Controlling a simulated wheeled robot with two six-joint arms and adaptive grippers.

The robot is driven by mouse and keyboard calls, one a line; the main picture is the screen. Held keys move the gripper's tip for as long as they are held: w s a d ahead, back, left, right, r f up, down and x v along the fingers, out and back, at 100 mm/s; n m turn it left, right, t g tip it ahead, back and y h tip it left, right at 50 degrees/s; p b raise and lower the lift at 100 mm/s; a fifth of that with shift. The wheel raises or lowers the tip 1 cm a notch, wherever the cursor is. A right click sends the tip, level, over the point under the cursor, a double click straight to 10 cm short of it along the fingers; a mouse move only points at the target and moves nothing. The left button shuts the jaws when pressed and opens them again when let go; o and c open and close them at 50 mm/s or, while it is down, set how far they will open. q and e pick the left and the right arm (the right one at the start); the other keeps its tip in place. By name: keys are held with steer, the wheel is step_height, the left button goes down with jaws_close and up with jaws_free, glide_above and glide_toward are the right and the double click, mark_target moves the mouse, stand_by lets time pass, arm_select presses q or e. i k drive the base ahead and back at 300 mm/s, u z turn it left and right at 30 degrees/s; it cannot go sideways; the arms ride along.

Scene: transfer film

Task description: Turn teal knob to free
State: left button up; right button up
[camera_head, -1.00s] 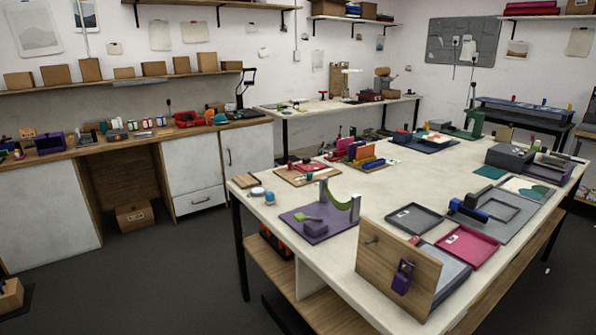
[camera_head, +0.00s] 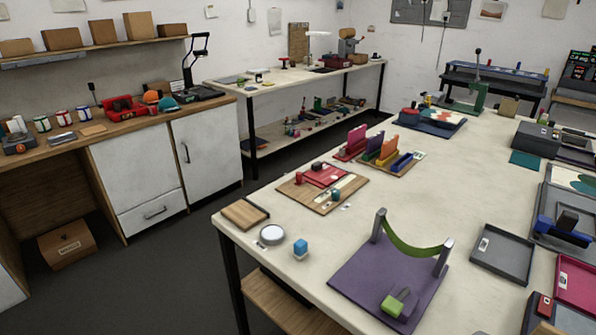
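A small teal knob (camera_head: 336,195) stands upright near the right front of a light wooden board (camera_head: 322,208) on the white table. A red knob (camera_head: 298,179) stands at the board's left, beside a red plate (camera_head: 325,174). A small dark knob (camera_head: 334,168) and pale strips also show on the board. The knob is too small to read its turn position or any marking. Neither of my grippers is in view.
A purple base (camera_head: 370,284) with a green sling stands in front.

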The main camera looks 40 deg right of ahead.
mark_target(336, 192)
steer(key=i, duration=1.65)
steer(key=z, duration=3.25)
